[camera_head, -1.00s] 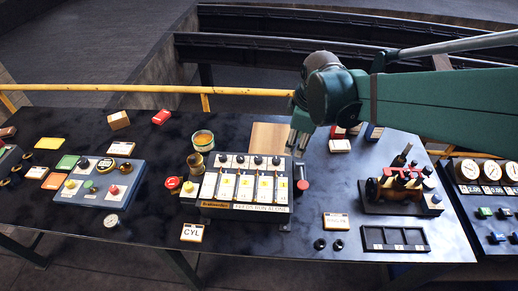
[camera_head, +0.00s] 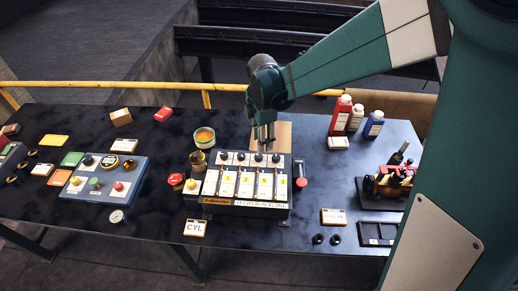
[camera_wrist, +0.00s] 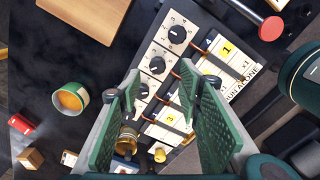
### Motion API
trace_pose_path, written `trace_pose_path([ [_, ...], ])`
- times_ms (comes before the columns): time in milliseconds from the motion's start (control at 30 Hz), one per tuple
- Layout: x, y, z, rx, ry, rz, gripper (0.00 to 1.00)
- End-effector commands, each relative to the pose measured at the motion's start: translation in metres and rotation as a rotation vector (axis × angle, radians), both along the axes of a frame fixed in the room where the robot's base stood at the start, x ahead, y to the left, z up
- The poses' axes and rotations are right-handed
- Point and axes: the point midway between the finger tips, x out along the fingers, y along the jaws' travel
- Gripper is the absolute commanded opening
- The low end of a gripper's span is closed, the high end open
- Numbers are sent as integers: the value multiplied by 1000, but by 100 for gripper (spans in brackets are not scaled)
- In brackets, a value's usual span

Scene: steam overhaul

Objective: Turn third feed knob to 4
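The feed box (camera_head: 238,209) stands mid-table, with a row of black knobs along its back edge and a white panel with a yellow number tag below each. In the wrist view, the tags 1 (camera_wrist: 227,48) and 3 (camera_wrist: 170,120) are readable. The knob third from the tag-1 end (camera_wrist: 141,90) shows between my fingers, partly hidden; its pointer is not readable. It seems to be the second from the left in the head view (camera_head: 241,157). My gripper (camera_head: 265,142) points down above the knob row's right half. Its fingers (camera_wrist: 160,82) are apart and empty.
A red-capped lever (camera_head: 301,182) stands at the box's right end, and a brass cup (camera_head: 197,161) and green tin (camera_head: 204,137) at its left. A wooden board (camera_head: 284,135) lies behind. Bottles (camera_head: 341,115) stand at back right.

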Motion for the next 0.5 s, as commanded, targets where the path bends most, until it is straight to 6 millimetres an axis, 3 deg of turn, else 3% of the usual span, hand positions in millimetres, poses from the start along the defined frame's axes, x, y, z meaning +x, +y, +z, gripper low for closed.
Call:
trace_pose_path([
  [500, 3, 9, -8, -7, 14, 56, 35],
])
